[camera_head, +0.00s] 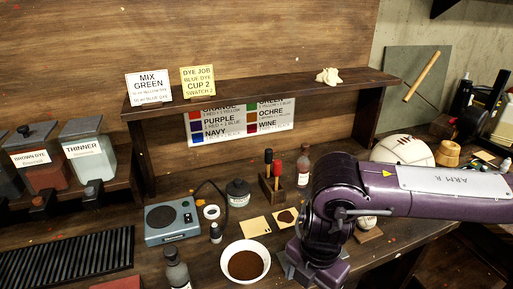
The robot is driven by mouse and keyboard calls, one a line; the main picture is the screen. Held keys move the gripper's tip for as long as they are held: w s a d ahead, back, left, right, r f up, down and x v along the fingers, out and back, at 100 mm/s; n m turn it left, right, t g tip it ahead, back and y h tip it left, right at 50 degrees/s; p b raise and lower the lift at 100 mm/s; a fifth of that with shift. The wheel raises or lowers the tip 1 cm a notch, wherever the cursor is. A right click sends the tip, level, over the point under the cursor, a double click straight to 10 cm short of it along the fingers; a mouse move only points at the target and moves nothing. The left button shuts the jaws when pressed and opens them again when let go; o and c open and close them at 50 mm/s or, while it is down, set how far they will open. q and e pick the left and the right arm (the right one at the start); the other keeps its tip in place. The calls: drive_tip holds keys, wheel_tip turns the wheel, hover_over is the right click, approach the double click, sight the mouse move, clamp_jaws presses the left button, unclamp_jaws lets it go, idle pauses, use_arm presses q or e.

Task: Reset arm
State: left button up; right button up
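My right arm, purple with an "ARM R" label, comes in from the right edge and bends down over the bench. The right gripper (308,272) is at the bottom, beside and to the right of a white bowl (230,275) of brown contents. Its fingertips are not clearly visible, so I cannot tell whether it is open or shut. My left arm and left gripper are not in view.
A blue device (172,221) and dark bottle (177,270) stand left of the bowl. Dye jars (91,152) stand far left. A shelf (262,92) with cards spans the back. A black ribbed rack (70,262) is front left.

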drive_tip(key=s+a+f+n+y, duration=0.1)
drive_tip(key=s+a+y, duration=0.2)
drive_tip(key=a, duration=0.6)
drive_tip(key=s+a+n+y, duration=0.1)
drive_tip(key=s+a+y, duration=0.15)
drive_tip(key=a, duration=0.55)
drive_tip(key=a+r+m+t+y, duration=0.4)
drive_tip(key=a+r+m+y, duration=0.15)
drive_tip(key=a+r, duration=0.35)
drive_tip(key=w+d+f+m+t+h, duration=0.1)
drive_tip(key=w+d+m+t+h, duration=0.2)
drive_tip(key=w+d+m, duration=0.35)
drive_tip(key=w+d+f+m+t+h, duration=0.2)
drive_tip(key=w+d+m+t, duration=0.1)
drive_tip(key=d+m, duration=0.5)
drive_tip(key=s+d+f+m+g+h, duration=0.35)
drive_tip(key=s+d+f, duration=0.3)
drive_tip(key=d, duration=0.35)
drive_tip(key=s+d+f+m+g+h, duration=0.3)
drive_tip(key=s+d+f+m, duration=0.15)
drive_tip(key=d+f, duration=0.45)
wheel_tip(320, 180, down, 27)
drive_tip(key=s+d+n+g, duration=0.1)
drive_tip(key=s+g, duration=0.1)
drive_tip(key=s+d+f, duration=0.2)
drive_tip(key=s+f, duration=0.8)
drive_tip(key=s+d+f, duration=0.2)
drive_tip(key=s+f, duration=0.8)
drive_tip(key=shift+g, duration=0.35)
